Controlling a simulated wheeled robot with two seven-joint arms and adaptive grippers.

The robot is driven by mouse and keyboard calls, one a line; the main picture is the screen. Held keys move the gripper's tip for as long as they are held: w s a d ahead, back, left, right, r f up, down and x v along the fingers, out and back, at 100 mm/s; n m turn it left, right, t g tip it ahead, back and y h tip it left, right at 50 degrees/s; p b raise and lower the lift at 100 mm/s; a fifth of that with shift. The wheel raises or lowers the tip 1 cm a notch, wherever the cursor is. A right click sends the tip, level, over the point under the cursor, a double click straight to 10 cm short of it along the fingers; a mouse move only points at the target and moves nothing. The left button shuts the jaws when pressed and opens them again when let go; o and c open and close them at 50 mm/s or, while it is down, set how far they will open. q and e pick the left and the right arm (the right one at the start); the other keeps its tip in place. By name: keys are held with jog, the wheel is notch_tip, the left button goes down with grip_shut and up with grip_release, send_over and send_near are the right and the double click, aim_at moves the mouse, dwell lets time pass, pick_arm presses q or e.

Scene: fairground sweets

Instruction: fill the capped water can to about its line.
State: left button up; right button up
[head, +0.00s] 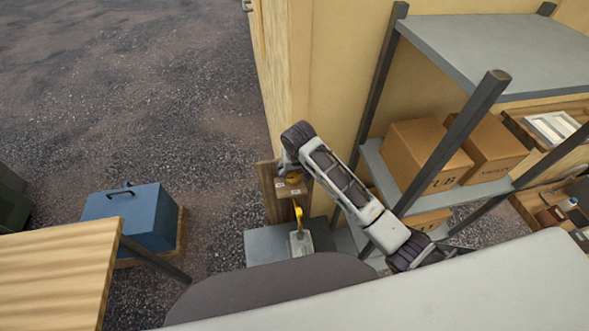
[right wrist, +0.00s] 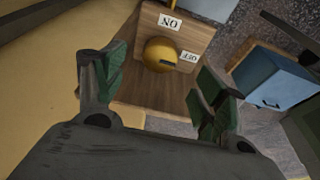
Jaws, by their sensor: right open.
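A wooden post (head: 270,194) stands by the yellow wall. It carries a round yellow knob, which shows in the right wrist view (right wrist: 160,55) between an ON label (right wrist: 170,22) and an OFF label (right wrist: 188,57). A dark mark on the knob lies on the OFF side. My right gripper (right wrist: 153,80) is open, with its fingers apart on either side of the knob's view and nothing held. In the head view it hangs at the post's top. Below, a pale can (head: 301,243) stands under a yellow curved part (head: 298,212). Its cap, line and water level cannot be made out.
A grey shelf rack (head: 490,45) with cardboard boxes (head: 425,155) stands at right, close to my right arm. A wooden table (head: 55,270) is at lower left. Gravel ground between is clear.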

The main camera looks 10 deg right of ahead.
aim_at(293, 178)
jog(key=shift+b+x, duration=0.5)
jog(key=shift+x, duration=3.6)
jog(key=c, duration=1.1)
